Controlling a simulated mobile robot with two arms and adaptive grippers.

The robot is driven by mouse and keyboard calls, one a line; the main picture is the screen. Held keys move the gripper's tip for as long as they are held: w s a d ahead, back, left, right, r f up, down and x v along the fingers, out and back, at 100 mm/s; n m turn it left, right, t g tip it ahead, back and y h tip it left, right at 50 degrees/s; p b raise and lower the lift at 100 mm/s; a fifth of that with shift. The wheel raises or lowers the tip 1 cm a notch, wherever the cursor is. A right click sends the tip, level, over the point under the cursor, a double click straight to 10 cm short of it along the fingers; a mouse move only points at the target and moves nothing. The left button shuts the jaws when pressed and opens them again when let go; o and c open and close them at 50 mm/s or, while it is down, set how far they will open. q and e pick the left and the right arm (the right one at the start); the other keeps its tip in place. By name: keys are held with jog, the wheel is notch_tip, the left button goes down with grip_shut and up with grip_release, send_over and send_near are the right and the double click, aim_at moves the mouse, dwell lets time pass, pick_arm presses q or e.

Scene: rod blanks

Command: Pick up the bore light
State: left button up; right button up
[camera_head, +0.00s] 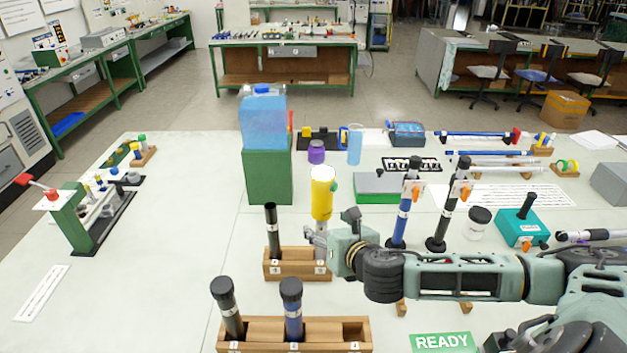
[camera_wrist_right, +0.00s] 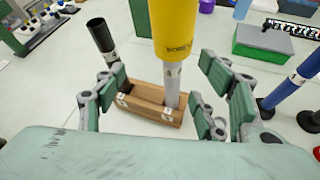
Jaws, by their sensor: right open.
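The bore light has a yellow head (camera_head: 323,192) with dark lettering and a grey shaft (camera_wrist_right: 172,82). It stands upright in the right-hand hole of a small wooden block (camera_head: 291,262), also seen in the right wrist view (camera_wrist_right: 143,102). My right gripper (camera_head: 318,238) is open just beside the shaft, below the yellow head. In the right wrist view its fingers (camera_wrist_right: 160,98) lie to either side of the shaft, with gaps visible on both sides. My left gripper is not in view.
A black rod (camera_head: 272,230) stands in the same block's left hole. A nearer wooden block (camera_head: 260,329) holds two dark-capped rods. A blue tank on a green stand (camera_head: 265,175) is behind left. Blue and black upright rods (camera_head: 403,215) stand behind my right arm. The left table is mostly clear.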

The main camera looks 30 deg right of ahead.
aim_at(327, 210)
jog(key=shift+w+d+r+n, duration=0.35)
jog(key=shift+d+r+n, duration=0.15)
jog(key=shift+d, duration=0.05)
jog(key=shift+w+d+r+n, duration=0.35)
jog(key=shift+d+r+n, duration=0.15)
jog(key=shift+w+t+p, duration=0.25)
jog(key=shift+t+p, duration=0.05)
jog(key=shift+p+x, duration=0.4)
jog(key=shift+x, duration=0.4)
jog(key=p+x, duration=0.1)
jog(key=x, duration=0.3)
jog(key=shift+w+d+r+p, duration=0.1)
jog(key=shift+w+d+p, duration=0.1)
jog(key=shift+p, duration=0.15)
jog(key=shift+w, duration=0.2)
jog(key=c, duration=0.6)
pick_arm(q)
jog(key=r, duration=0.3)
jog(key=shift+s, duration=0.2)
pick_arm(e)
jog(key=c, duration=0.9)
jog(key=shift+o, duration=0.2)
